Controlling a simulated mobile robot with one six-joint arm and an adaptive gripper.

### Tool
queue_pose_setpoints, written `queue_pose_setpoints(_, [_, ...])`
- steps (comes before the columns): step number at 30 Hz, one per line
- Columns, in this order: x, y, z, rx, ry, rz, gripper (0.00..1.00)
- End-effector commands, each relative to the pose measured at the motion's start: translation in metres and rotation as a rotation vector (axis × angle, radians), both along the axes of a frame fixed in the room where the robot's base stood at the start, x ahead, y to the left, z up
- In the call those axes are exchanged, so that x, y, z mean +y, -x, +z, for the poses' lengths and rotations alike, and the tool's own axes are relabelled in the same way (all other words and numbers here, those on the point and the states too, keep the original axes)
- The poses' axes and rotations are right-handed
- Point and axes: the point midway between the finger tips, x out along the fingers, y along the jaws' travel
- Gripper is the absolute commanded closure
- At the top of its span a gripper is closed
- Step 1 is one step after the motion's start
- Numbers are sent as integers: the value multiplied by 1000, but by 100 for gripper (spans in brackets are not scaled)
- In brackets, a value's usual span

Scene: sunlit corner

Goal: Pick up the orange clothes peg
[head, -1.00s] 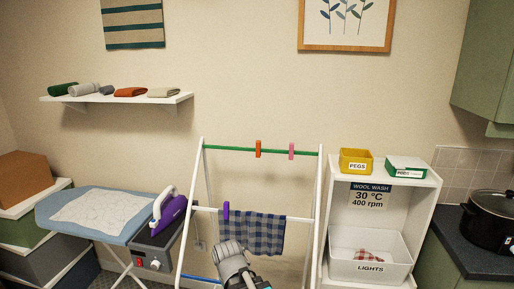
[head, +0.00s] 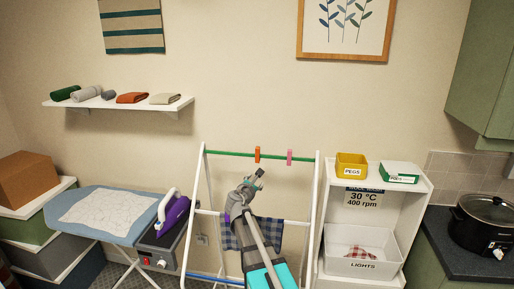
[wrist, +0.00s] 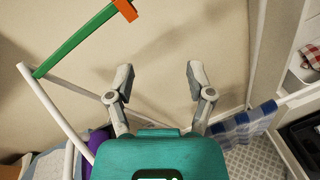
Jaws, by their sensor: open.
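The orange clothes peg (head: 257,155) is clipped on the green top rail (head: 225,153) of the white drying rack, left of a pink peg (head: 289,158). In the wrist view the orange peg (wrist: 126,10) shows at the top edge, partly cut off, on the green rail (wrist: 75,42). My gripper (head: 257,178) is just below the rail and the peg in the head view. In the wrist view my gripper (wrist: 158,78) is open and empty, its fingers apart, with the peg beyond and to the left of the fingertips.
A checked cloth (head: 233,236) hangs on the lower rail, partly behind my arm. A purple iron (head: 174,211) stands at the left. A white shelf unit (head: 408,200) with a yellow peg box (head: 351,166) stands to the right. Bare wall is behind the rack.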

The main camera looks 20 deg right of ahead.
Motion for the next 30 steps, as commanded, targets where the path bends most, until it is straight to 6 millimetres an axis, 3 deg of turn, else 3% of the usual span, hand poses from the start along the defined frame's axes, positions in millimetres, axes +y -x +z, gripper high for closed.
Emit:
queue_pose_setpoints(1, [-2, -12, 17, 31, 90, 37, 31])
queue_pose_setpoints(3, [-2, -22, 30, 75, 210, 84, 31])
queue_pose_setpoints(9, [2, -39, 48, 156, 420, 162, 31])
queue_pose_setpoints(23, [3, -42, 50, 171, 458, 176, 31])
queue_pose_setpoints(30, [-6, -57, 50, 171, 457, 175, 31])
